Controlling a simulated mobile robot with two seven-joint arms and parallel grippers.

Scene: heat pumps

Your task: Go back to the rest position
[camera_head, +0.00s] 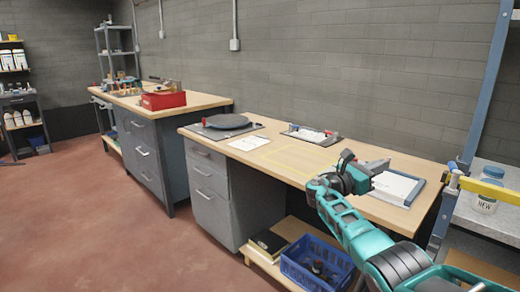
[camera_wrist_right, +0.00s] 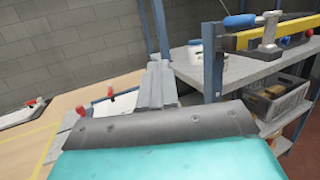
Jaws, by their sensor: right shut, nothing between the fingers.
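My right arm comes in from the lower right of the head view, and my right gripper (camera_head: 348,158) is above the right part of the wooden workbench (camera_head: 262,153). Its fingers are shut with nothing between them. In the right wrist view the gripper (camera_wrist_right: 160,84) points toward the wall and the blue shelf post. My left arm and gripper are not in view.
A document holder (camera_head: 398,187) lies on the bench just right of my gripper. A clipboard tray (camera_head: 310,135) and a dark round item (camera_head: 226,121) lie farther left. A blue crate (camera_head: 317,264) is below. A shelf with a blue post (camera_head: 484,85) stands at right.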

